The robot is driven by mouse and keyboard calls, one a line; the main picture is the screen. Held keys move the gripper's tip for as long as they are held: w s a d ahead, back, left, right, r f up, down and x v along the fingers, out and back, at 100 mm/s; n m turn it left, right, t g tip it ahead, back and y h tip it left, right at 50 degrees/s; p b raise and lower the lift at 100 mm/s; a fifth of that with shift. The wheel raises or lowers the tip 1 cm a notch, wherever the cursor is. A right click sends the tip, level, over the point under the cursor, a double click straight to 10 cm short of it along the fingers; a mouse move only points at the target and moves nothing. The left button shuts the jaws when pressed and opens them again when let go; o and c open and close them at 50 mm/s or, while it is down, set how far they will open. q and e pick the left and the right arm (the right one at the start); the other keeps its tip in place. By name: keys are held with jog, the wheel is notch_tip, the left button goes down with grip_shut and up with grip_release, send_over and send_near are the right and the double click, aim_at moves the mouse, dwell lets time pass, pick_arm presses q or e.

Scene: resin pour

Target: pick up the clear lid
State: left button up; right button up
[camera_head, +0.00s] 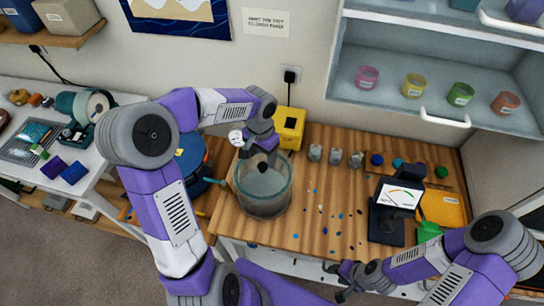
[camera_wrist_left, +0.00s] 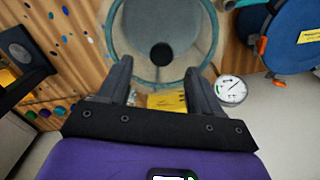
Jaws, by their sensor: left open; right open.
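The clear lid (camera_wrist_left: 140,45) is a see-through disc with a black knob (camera_wrist_left: 162,54) at its middle. It appears to lie on top of the round clear chamber (camera_head: 264,202) on the wooden bench. My left gripper (camera_head: 260,158) is over the chamber's back part and points down. In the left wrist view its fingers (camera_wrist_left: 158,74) are apart with nothing between them, and the knob lies just beyond the fingertips. I cannot tell the height gap. My right gripper (camera_head: 341,281) is open and empty at the bench's front edge, away from the lid.
A pressure gauge (camera_head: 236,138) and a yellow box (camera_head: 289,128) stand behind the chamber. A blue round container (camera_head: 190,160) is to its left. A scale (camera_head: 388,222) stands at the right. Coloured drops dot the bench between chamber and scale.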

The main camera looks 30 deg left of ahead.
aim_at(263, 165)
pick_arm(q)
jog(key=shift+w+a+r, duration=0.15)
jog(key=shift+w, duration=0.05)
jog(key=shift+f, duration=0.35)
notch_tip(263, 165, down, 6)
jog(key=shift+f+p, duration=0.2)
jog(key=shift+p, duration=0.1)
jog(key=shift+s, duration=0.1)
jog(key=shift+r, duration=0.1)
grip_shut()
